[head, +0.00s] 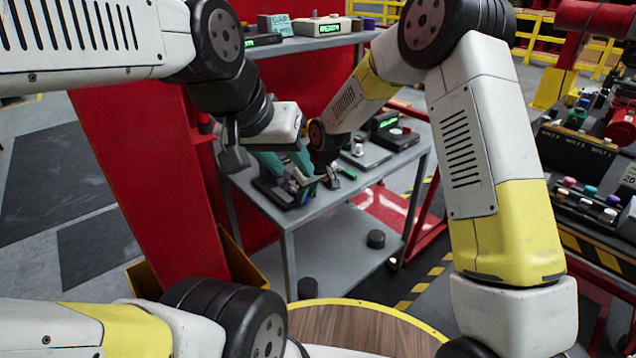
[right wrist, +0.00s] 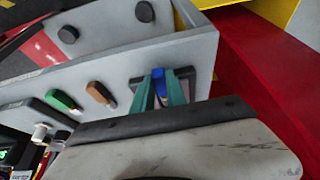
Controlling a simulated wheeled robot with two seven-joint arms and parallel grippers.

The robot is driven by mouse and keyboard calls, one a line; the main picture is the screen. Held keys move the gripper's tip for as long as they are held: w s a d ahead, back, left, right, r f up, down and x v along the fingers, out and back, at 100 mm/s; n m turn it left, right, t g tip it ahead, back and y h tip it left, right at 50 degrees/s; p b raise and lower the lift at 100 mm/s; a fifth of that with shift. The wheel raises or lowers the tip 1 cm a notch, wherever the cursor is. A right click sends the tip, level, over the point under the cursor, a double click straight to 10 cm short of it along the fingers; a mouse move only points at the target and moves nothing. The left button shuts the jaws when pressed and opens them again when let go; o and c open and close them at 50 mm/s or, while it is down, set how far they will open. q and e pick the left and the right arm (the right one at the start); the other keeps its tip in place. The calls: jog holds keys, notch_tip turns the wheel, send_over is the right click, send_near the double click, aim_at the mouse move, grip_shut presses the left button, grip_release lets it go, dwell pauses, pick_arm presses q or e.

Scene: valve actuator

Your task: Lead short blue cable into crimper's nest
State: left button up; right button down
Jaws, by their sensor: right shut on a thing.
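My right gripper (right wrist: 158,76) shows two teal fingers in the right wrist view. They are shut on a short blue cable (right wrist: 159,73), of which only a small part shows between them. The fingertips lie over a dark base (right wrist: 185,90) near the table's corner, which looks like the crimper's foot. Whether the cable touches the nest is hidden. My left gripper (head: 234,158) hangs left of it, and its jaws are not clear.
On the grey table (right wrist: 115,75) a green-handled piece (right wrist: 62,100) and a brown one (right wrist: 102,93) lie beside the dark base. Black discs (head: 375,239) rest on the lower shelf. A red panel (head: 150,180) stands close on the left. Devices (head: 395,132) stand farther back.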

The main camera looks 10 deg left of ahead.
jog(key=shift+w+a, duration=0.7)
jog(key=shift+a, duration=0.2)
jog(key=c, duration=1.3)
grip_release()
jog(key=shift+o, duration=0.2)
jog(key=shift+r, duration=0.1)
jog(key=v, duration=0.7)
jog(key=shift+r, duration=0.25)
jog(key=shift+d, duration=0.15)
